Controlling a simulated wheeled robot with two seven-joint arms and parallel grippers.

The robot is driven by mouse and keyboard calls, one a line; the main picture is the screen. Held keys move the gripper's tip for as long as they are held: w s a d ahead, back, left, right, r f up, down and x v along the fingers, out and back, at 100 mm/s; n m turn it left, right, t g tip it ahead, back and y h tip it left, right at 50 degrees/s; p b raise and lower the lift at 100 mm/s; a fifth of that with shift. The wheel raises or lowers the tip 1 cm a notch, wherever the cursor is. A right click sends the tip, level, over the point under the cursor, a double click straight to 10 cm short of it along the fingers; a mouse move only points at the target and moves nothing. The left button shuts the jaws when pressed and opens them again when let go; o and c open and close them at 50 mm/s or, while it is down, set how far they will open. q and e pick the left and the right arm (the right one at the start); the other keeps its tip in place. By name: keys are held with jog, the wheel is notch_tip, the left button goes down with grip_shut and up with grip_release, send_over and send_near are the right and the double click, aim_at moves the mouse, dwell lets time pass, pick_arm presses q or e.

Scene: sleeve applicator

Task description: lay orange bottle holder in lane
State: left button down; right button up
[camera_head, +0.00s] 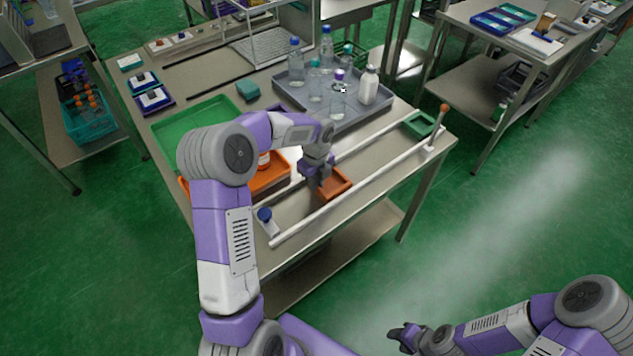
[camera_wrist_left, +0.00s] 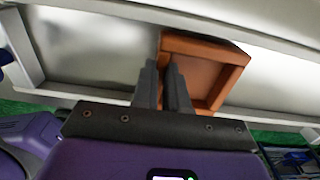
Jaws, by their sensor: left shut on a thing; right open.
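The orange bottle holder (camera_head: 336,188), a small open square box, is between the two white rails of the lane, near its left part. In the left wrist view the holder (camera_wrist_left: 222,62) sits just ahead of the fingers and looks empty. My left gripper (camera_head: 316,180) is shut on the holder's near left wall; its fingertips also show in the left wrist view (camera_wrist_left: 165,66). I cannot tell whether the holder touches the lane floor. The front rail (camera_head: 345,197) runs along the table's edge; my arm hides part of the lane. My right gripper (camera_head: 400,334) is open, empty and away from the table.
A green holder (camera_head: 420,124) stands at the lane's far right end, near an orange-topped post (camera_head: 443,110). A blue-knobbed block (camera_head: 266,219) is at the near left end. Behind are a grey tray (camera_head: 386,110) of bottles, a green tray (camera_head: 180,128) and an orange tray (camera_head: 276,181).

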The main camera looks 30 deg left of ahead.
pick_arm(q)
jog(key=shift+f, duration=0.1)
jog(key=c, duration=1.2)
grip_release()
jog(key=shift+o, duration=0.2)
notch_tip(320, 180, up, 12)
jog(key=p, duration=0.3)
